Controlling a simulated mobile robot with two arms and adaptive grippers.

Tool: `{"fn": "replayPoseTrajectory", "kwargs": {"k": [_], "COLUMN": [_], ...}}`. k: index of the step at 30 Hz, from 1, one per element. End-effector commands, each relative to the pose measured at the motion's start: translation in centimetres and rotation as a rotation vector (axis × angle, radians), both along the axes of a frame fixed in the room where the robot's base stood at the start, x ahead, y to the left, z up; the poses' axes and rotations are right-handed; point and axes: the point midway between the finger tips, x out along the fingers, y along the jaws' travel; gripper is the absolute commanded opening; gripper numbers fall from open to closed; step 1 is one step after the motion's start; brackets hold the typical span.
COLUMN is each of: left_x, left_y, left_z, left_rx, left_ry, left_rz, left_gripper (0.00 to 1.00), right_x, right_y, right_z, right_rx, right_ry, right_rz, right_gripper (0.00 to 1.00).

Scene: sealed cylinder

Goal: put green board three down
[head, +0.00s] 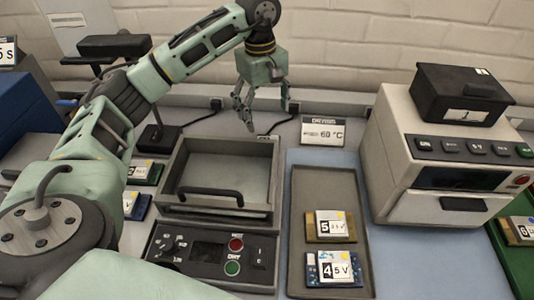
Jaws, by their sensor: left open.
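My left gripper (262,106) hangs with its fingers down and spread, above the bench behind the open drying unit. I see nothing between its fingers. A green board (148,174) with a white label lies at the left, partly hidden behind my left arm; its number is too small to read surely. I cannot tell which board is number three. My right gripper is not in view.
The drying unit (174,168) is open and its tray looks empty. A grey tray (320,191) holds a brown board marked 5 (330,226) and a blue board marked 4 (337,269). A beige machine (392,160) with a black box (463,94) stands right.

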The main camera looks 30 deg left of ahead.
Motion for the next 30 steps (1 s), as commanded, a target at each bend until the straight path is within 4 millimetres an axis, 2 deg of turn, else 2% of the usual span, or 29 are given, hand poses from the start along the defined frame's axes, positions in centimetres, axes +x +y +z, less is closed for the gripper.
{"fn": "replayPoseTrajectory", "kwargs": {"k": [1, 6, 12, 15, 21, 30], "left_x": [0.0, 0.0, -0.1, -0.1, -0.2, 0.2], "left_y": [0.2, 0.6, 0.9, 0.9, 0.9, 0.5], "left_z": [-1.2, -2.2, -2.9, -3.0, -3.4, -6.6], "left_rx": [-0.01, -0.052, -0.099, -0.115, -0.126, -0.123], "left_ry": [-0.002, 0.005, 0.024, 0.034, 0.044, 0.046], "left_rz": [0.092, 0.433, 0.774, 0.883, 0.968, 0.969], "left_gripper": [0.77, 0.77, 0.77, 0.77, 0.77, 0.77], "right_x": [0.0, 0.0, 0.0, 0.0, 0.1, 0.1], "right_y": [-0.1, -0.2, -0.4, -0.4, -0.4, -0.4], "right_z": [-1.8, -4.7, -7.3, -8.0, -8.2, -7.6], "right_rx": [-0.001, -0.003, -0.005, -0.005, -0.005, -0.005], "right_ry": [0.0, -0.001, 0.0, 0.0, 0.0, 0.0], "right_rz": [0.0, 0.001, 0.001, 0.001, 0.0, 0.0], "right_gripper": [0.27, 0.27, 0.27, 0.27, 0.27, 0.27]}}
